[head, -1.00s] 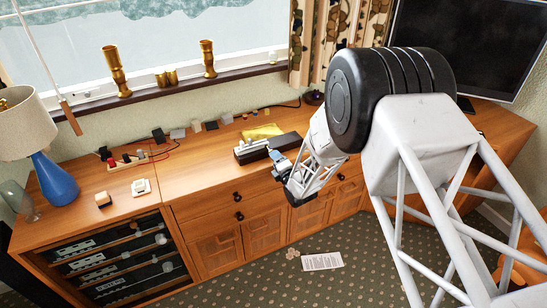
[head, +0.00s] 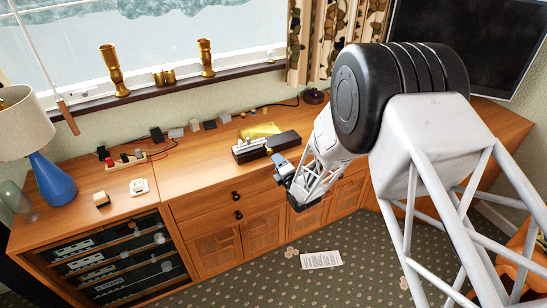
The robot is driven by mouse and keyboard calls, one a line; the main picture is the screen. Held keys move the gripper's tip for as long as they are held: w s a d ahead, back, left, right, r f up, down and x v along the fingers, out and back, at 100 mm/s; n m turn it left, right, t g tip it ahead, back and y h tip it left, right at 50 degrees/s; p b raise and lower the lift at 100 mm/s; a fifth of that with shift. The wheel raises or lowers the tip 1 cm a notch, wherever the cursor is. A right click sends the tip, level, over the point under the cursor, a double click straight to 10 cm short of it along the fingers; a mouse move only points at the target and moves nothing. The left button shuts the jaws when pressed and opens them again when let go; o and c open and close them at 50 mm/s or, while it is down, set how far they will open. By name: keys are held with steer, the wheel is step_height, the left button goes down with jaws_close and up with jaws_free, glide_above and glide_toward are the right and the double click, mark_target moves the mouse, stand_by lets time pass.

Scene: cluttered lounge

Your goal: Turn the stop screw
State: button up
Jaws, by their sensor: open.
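A dark, long block with a silver, small-featured device (head: 250,150) along its left front sits on the wooden sideboard top (head: 205,165). The stop screw is too small to make out on it. My gripper (head: 277,160) is at the front edge of the sideboard, just right of and in front of the device. Its jaws are open and look empty. A small gap seems to lie between the fingertips and the block, but depth is hard to judge.
A yellow item (head: 259,131) lies behind the block. A power strip (head: 126,161) with cables, a white box (head: 139,187) and a blue lamp (head: 52,180) stand to the left. Small blocks line the wall.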

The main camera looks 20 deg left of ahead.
mark_target(271, 152)
steer(key=m, duration=2)
steer(key=shift+d+m, duration=0.15)
steer(key=shift+m, duration=0.25)
steer(key=shift+w+r, duration=0.1)
steer(key=shift+w, duration=0.1)
steer(key=shift+x, duration=3.8)
steer(key=shift+c, duration=0.3)
